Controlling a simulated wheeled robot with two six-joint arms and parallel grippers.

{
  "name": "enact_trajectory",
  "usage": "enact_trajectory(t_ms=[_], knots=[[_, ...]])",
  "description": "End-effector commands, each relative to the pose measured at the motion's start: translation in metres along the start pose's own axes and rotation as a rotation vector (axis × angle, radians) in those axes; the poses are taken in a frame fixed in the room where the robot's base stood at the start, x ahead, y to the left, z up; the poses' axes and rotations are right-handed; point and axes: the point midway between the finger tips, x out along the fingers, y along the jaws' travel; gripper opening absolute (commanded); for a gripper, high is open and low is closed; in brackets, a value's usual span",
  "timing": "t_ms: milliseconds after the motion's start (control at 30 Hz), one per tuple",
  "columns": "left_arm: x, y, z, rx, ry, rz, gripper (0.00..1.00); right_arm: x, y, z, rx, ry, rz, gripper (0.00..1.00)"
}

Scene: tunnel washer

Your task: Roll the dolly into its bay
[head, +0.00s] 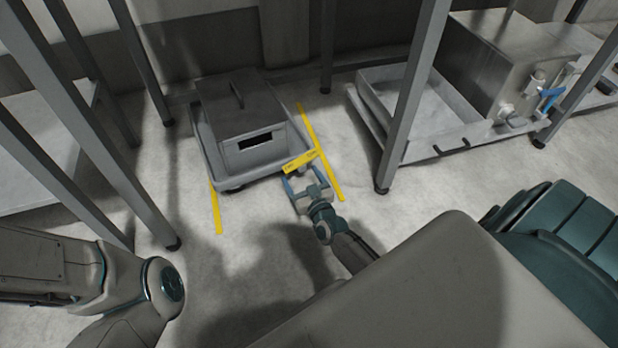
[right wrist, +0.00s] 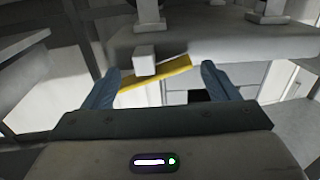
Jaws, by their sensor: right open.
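The dolly (head: 205,153) is a low grey tray-like base carrying a grey lidded bin (head: 245,115) with a dark slot in its front. It stands on the floor between two yellow lines, the left line (head: 216,208) and the right line (head: 331,172). A short yellow bar (head: 300,162) sits at the dolly's front right corner, crossing near the right line. My right gripper (head: 304,180) is open just in front of this bar. In the right wrist view, the yellow bar (right wrist: 155,73) shows beyond and between the open fingers (right wrist: 160,88). My left gripper is out of view.
Grey frame posts stand left of the dolly (head: 85,130) and right of it (head: 412,95). A metal unit with a tray and blue valve (head: 510,75) is at the right. A wall closes the back. The floor in front is clear.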

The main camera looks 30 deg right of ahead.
Motion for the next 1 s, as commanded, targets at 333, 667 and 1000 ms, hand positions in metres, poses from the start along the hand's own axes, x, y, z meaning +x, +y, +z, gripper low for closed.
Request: enact_trajectory(t_ms=[333, 667, 1000], knots=[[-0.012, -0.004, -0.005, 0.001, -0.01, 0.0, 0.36, 0.034, 0.0, 0.0, 0.0, 0.0, 0.0, 0.81], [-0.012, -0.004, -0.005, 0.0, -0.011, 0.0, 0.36, 0.035, 0.0, 0.0, 0.0, 0.0, 0.0, 0.75], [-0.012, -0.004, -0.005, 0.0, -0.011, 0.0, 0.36, 0.035, 0.0, 0.0, 0.0, 0.0, 0.0, 0.08]])
